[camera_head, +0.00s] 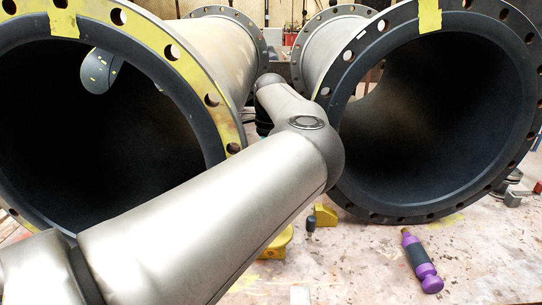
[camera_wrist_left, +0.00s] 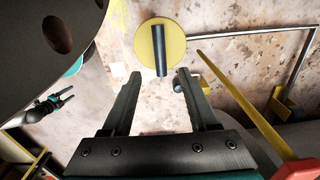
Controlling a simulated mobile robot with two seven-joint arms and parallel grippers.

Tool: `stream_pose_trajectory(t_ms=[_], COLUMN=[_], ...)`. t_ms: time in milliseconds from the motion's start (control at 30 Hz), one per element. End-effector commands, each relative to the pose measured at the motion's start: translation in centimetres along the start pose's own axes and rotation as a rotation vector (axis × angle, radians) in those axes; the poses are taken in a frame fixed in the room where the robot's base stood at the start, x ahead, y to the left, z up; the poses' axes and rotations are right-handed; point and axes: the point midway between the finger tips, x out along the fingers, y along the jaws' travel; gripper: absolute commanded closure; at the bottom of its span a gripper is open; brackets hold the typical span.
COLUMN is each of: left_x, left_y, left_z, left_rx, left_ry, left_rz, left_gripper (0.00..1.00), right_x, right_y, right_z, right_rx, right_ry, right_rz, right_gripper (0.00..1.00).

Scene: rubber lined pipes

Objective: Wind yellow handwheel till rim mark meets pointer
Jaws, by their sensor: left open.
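The yellow handwheel (camera_wrist_left: 176,30) shows in the left wrist view as a round disc with a dark cylindrical handle (camera_wrist_left: 161,60) across its lower part. My left gripper (camera_wrist_left: 159,73) is open, with its two fingers apart and the handle showing between and beyond their tips. Nothing is seen held. In the head view my left arm covers the gripper; a yellow rounded part (camera_head: 278,244), perhaps the handwheel, shows partly below the arm. A small dark knob (camera_head: 310,223) stands beside it. I cannot make out the rim mark or the pointer.
Two large rubber-lined pipes (camera_head: 228,132) (camera_head: 360,195) stand left and right. A purple and black tool (camera_head: 421,262) lies at the right on the stained surface (camera_head: 370,275). A yellow bar (camera_wrist_left: 240,100) runs right of my fingers. A black and teal object (camera_wrist_left: 45,108) is at left.

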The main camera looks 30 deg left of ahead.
Motion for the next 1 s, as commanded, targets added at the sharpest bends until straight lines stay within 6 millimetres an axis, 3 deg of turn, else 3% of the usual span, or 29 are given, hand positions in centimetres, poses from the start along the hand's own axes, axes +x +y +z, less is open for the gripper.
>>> stream_pose_trajectory(t_ms=[200,400,1000], left_x=[-3.2,-4.5,-4.6], left_y=[0.0,0.0,0.0], left_z=[0.0,0.0,0.0], left_rx=[0.001,0.001,0.000], left_ry=[0.001,0.000,0.000], left_rz=[-0.002,-0.001,0.000], left_gripper=[0.40,0.40,0.40], right_x=[0.8,1.2,1.3], right_y=[0.7,1.0,1.0], right_z=[1.5,2.2,2.4], right_rx=[-0.003,-0.004,-0.005], right_ry=[-0.004,-0.003,-0.003], right_rz=[0.008,0.012,0.013], right_gripper=[0.34,0.34,0.34])
